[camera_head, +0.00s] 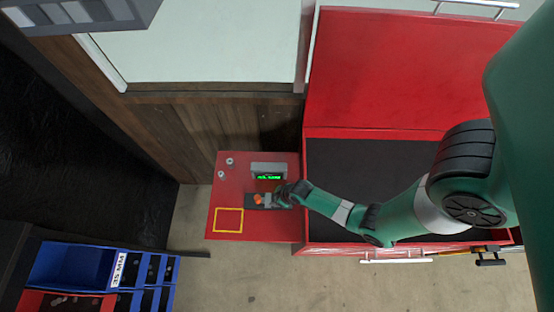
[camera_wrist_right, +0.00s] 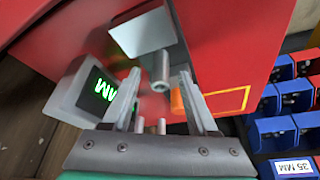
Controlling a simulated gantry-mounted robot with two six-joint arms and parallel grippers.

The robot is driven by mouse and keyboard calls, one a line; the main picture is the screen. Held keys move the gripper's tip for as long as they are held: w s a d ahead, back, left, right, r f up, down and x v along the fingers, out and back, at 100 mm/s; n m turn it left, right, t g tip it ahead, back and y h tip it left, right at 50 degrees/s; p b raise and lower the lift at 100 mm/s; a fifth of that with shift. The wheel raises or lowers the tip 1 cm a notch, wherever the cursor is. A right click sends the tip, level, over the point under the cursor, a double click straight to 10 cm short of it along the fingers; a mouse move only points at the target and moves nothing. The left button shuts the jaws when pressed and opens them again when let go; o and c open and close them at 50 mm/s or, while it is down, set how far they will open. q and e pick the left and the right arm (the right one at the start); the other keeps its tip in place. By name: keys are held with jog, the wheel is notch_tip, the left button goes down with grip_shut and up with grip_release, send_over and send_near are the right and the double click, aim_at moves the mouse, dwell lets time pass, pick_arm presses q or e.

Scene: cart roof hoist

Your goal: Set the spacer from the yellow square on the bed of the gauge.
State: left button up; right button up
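The gauge, a grey box with a green display (camera_head: 268,171), stands on a red side shelf. Its dark bed (camera_head: 250,201) lies in front, with an orange part (camera_head: 258,198) on it. The yellow square (camera_head: 228,220) looks empty; part of its outline shows in the wrist view (camera_wrist_right: 246,92). My right gripper (camera_head: 281,195) is over the right end of the bed. In the wrist view its fingers (camera_wrist_right: 160,75) are apart. A silver cylinder (camera_wrist_right: 161,68) shows between them without visible contact; I cannot tell whether it is the spacer or a gauge part. My left gripper is out of view.
Two small silver posts (camera_head: 225,168) stand at the shelf's upper left. Blue bins (camera_head: 70,266) are at the lower left. A red cabinet with a dark top (camera_head: 345,175) lies right of the shelf, under my right arm. The shelf's lower right (camera_head: 270,228) is clear.

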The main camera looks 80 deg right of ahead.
jog(key=p+v, duration=0.6)
jog(key=v, duration=0.5)
jog(key=shift+r+p, duration=0.25)
jog(key=shift+p, duration=0.1)
jog(key=shift+s, duration=0.1)
